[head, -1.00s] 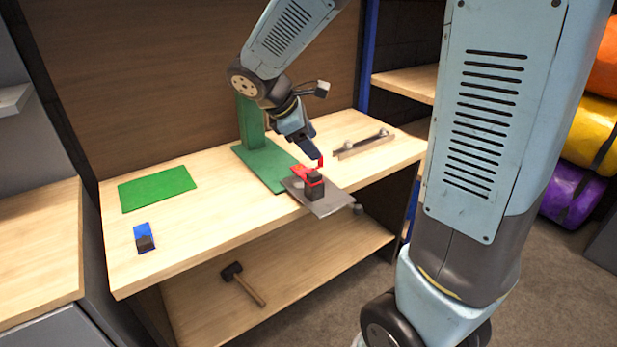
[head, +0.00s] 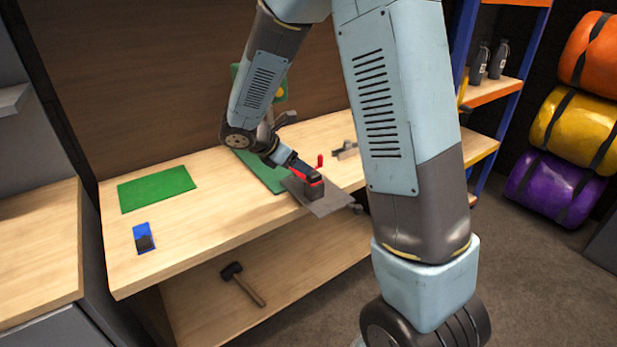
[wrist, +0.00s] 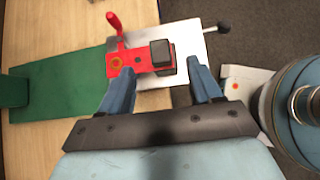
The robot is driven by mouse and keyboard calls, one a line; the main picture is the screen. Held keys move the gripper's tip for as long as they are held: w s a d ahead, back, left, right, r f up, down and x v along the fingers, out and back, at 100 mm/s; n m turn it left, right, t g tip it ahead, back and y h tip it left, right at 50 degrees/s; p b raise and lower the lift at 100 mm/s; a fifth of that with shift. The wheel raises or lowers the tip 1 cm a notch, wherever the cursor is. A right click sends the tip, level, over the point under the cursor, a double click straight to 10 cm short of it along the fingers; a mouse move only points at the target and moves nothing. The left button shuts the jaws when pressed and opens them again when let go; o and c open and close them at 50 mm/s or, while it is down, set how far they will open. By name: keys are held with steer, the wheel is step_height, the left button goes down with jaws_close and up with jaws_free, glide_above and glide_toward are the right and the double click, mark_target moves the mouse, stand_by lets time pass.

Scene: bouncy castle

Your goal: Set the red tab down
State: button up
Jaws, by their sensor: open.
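A red piece (wrist: 125,62) with an orange round spot lies on a grey plate (wrist: 190,35) at the bench's front edge, with a dark block (wrist: 161,57) at its right end. A red upright peg (wrist: 115,25) rises beside it. I cannot tell which of these red parts is the tab. In the head view the dark block (head: 314,190) and plate (head: 330,206) show under my gripper (head: 303,176), which hides much of the red. My gripper's two blue fingers (wrist: 162,88) are apart, with nothing held between them in the wrist view; the dark block is just beyond the tips.
A green stand (head: 262,172) is behind the plate. A green mat (head: 157,189) and a blue-and-dark piece (head: 143,237) lie at the bench's left, with clear wood between. A hammer (head: 242,284) lies on the lower shelf. Rolled bundles (head: 575,122) are at the right.

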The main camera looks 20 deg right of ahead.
mark_target(314, 174)
steer(key=shift+x, duration=3.55)
steer(key=shift+a+f, duration=0.1)
steer(key=shift+c, duration=0.2)
steer(key=c, duration=1.1)
